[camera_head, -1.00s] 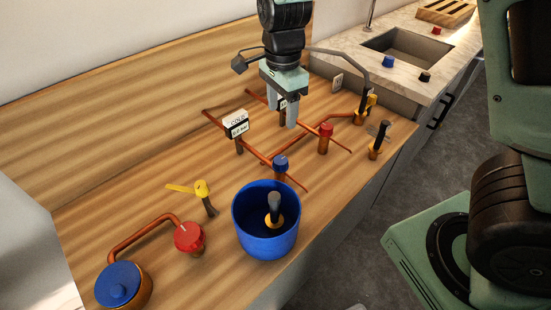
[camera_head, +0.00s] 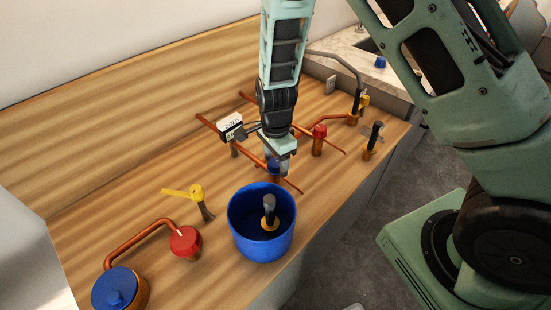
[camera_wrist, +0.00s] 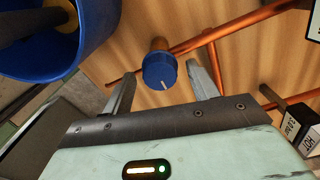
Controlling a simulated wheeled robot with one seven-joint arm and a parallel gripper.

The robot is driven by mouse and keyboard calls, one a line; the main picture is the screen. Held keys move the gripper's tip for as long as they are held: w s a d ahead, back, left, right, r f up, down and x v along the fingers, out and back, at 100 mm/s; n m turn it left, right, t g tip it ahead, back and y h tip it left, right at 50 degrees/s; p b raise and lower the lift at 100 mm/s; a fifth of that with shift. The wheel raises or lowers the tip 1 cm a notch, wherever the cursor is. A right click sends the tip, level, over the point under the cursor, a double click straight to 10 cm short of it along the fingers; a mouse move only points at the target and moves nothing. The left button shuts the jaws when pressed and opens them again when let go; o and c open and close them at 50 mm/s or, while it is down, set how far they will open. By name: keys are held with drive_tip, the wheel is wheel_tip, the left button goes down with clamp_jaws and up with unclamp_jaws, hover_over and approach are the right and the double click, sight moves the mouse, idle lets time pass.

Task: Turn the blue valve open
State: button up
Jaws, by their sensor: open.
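The blue valve (camera_wrist: 160,72) is a round knob with a white mark, on a copper pipe (camera_wrist: 235,35). In the wrist view it sits between the two fingers of my gripper (camera_wrist: 162,80), a little beyond the middle. The fingers are open and apart, with a gap on each side of the knob. In the head view my gripper (camera_head: 278,165) points down over the blue valve (camera_head: 273,165), which it partly hides. I cannot tell whether a finger touches the knob.
A large blue pot (camera_head: 262,245) stands close in front. A red valve (camera_head: 319,132) stands to the right. A white label sign (camera_head: 230,125) is behind left.

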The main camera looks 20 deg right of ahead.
drive_tip(key=c, duration=1)
drive_tip(key=shift+n, duration=0.4)
drive_tip(key=n, duration=0.3)
drive_tip(key=shift+n, duration=0.4)
drive_tip(key=n, duration=0.4)
drive_tip(key=n+b, duration=0.1)
drive_tip(key=n, duration=0.4)
drive_tip(key=shift+w, duration=0.1)
drive_tip(key=n, duration=0.4)
drive_tip(key=shift+a, duration=0.1)
drive_tip(key=shift+n, duration=0.3)
